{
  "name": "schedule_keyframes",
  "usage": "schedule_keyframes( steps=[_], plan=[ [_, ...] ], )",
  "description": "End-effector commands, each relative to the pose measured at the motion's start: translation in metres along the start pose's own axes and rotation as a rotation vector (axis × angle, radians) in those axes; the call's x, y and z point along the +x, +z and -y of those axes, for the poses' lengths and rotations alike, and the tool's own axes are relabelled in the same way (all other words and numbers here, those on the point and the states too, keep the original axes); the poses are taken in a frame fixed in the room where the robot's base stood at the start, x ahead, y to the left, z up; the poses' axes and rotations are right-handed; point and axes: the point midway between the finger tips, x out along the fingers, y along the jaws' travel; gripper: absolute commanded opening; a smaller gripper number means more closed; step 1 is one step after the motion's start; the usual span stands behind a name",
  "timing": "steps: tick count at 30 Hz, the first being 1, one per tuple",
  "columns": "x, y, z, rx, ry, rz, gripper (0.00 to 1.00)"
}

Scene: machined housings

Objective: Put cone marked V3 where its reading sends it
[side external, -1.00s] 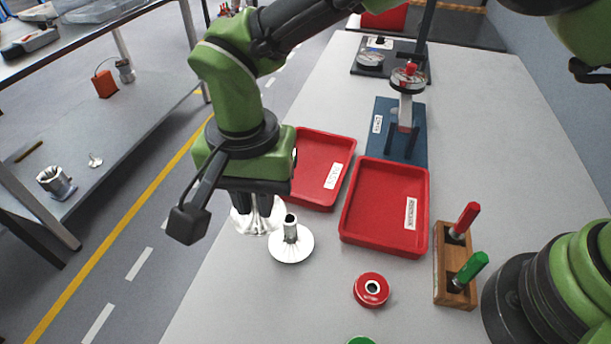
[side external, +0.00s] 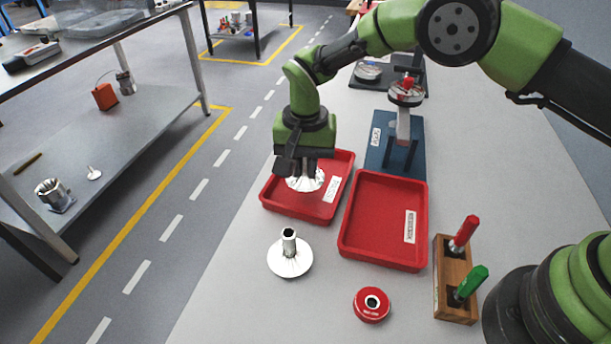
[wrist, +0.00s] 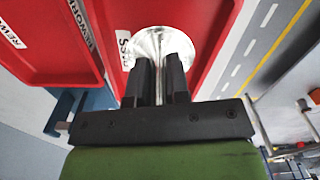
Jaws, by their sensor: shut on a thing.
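My gripper (side external: 306,174) is shut on a shiny metal cone (side external: 303,183), its wide flared end down, over the left red tray (side external: 268,203). In the wrist view my gripper (wrist: 160,98) has its two black fingers on the cone's stem, and the flared disc (wrist: 157,38) shows beyond them. I cannot tell whether the disc touches the tray floor. No V3 mark is readable on it. The tray's label (wrist: 124,48) is partly hidden; "SS" shows. The right red tray (side external: 385,218) is empty, with a label reading REWORK in the wrist view (wrist: 82,25).
A second metal cone (side external: 289,258) stands on the table in front of the trays. A red ring (side external: 372,304) lies near a wooden block (side external: 452,280) with red- and green-handled plugs. A blue stand (side external: 385,150) with a gauge rises behind the trays.

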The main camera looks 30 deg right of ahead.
Motion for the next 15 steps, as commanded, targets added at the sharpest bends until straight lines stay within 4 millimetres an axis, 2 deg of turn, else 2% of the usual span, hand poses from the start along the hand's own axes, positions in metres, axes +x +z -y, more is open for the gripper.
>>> schedule_keyframes(
  steps=[3,6,15],
  plan=[
    [0.020,0.000,0.000,0.000,0.002,0.001,0.00],
    [0.029,0.000,0.000,0.000,0.002,0.001,0.00],
    [0.030,0.000,0.000,0.000,0.000,-0.001,0.00]
  ],
)
